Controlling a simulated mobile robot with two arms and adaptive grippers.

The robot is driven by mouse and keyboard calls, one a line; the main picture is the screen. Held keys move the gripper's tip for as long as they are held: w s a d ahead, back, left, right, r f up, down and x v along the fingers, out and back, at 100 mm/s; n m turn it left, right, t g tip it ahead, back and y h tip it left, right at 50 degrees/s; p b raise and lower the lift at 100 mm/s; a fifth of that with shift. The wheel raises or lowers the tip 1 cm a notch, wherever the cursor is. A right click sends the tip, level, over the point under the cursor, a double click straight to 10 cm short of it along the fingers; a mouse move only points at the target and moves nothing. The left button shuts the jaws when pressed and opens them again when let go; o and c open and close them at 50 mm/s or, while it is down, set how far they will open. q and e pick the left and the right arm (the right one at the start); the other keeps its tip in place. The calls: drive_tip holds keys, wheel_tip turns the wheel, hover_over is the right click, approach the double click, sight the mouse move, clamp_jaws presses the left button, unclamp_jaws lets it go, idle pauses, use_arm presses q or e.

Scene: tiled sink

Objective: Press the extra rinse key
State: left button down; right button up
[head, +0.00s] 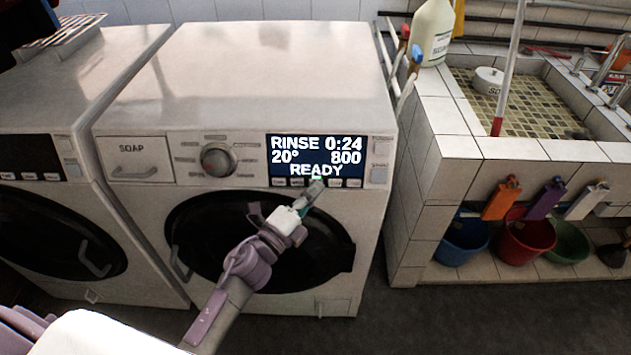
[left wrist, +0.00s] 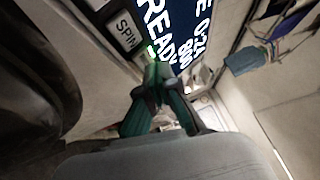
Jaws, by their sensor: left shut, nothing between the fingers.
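The front washing machine (head: 265,75) has a lit display (head: 282,158) reading RINSE 0:24, 20°, 800 and READY. A row of small dark keys (head: 354,183) runs under the display; their labels are too small to read in the head view. My left gripper (head: 316,184) is shut and empty, its tips at the middle of this row, partly hiding it. In the left wrist view its green fingertips (left wrist: 155,70) are together just below the word READY, beside a key labelled SPIN (left wrist: 126,32). I cannot tell whether they touch a key. No extra rinse label is readable.
The machine has a knob (head: 218,160), a SOAP drawer (head: 142,173) and a dark round door (head: 215,225) below the panel. A second washer (head: 60,225) stands to the left. A tiled sink (head: 450,140) stands to the right, with buckets (head: 525,240) beneath it.

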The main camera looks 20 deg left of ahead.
use_arm(q)
drive_tip(key=shift+s+d+r, duration=0.1)
drive_tip(key=shift+s+r, duration=0.05)
drive_tip(key=shift+s, duration=0.05)
drive_tip(key=s+d+r+p, duration=0.1)
drive_tip(key=s+r, duration=0.1)
drive_tip(key=s, duration=0.3)
drive_tip(key=shift+s+d+p, duration=0.25)
drive_tip(key=shift+p, duration=0.15)
